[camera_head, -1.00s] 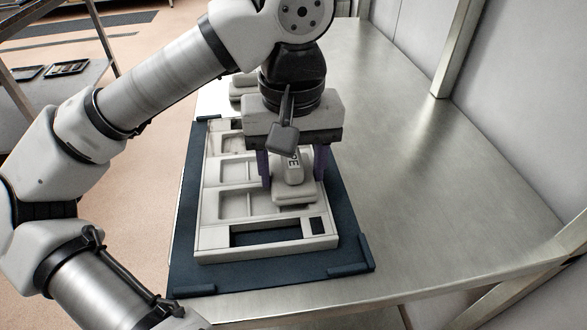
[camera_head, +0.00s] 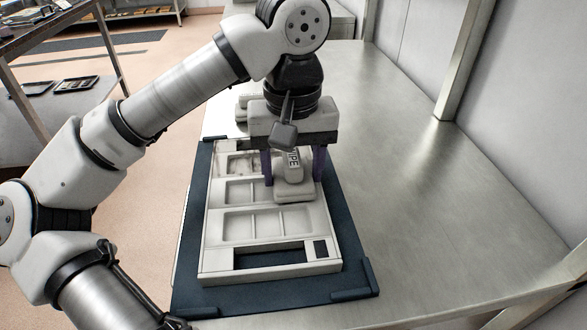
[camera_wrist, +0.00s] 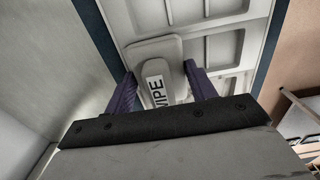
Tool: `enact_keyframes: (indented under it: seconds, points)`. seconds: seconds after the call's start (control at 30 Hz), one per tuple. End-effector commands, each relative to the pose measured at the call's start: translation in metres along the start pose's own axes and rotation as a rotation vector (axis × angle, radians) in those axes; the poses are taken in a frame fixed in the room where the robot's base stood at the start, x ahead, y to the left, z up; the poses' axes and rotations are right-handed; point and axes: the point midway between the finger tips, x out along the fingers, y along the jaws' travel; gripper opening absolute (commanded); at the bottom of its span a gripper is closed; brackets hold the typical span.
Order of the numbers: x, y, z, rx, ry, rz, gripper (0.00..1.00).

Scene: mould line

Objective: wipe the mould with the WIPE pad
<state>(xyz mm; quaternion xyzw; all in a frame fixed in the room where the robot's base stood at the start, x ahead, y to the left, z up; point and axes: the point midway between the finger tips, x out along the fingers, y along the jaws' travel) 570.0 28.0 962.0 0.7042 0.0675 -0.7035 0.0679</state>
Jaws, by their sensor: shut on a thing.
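The mould (camera_head: 262,225), a pale rectangular frame with several shallow recesses, lies on a dark blue mat (camera_head: 350,255) on the metal table. The far recess shows dark smudges. My gripper (camera_head: 294,180) is over the mould's right side, its purple fingers shut on the WIPE pad (camera_head: 294,193). The pad is light grey with a white WIPE label on its handle, and its flat base is at the mould's surface; I cannot tell whether it touches. The wrist view shows the pad (camera_wrist: 157,50) between both fingers, over the mould (camera_wrist: 228,45).
Another pale block (camera_head: 242,104) stands behind the mould, partly hidden by my gripper. The metal table (camera_head: 430,190) is clear to the right, up to a wall and a post (camera_head: 462,60). A shelf with dark trays (camera_head: 75,84) stands at far left.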

Motion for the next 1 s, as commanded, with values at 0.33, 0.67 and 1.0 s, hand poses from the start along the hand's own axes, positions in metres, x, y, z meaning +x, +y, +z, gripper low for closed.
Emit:
enact_keyframes:
  seconds: [0.33,0.67,1.0]
  points:
    - [-0.002,0.0,-0.023,-0.002,-0.001,0.0,0.38]
    - [-0.001,0.0,-0.035,-0.001,-0.001,0.001,0.38]
    - [0.001,0.0,-0.055,-0.002,-0.001,0.0,0.38]
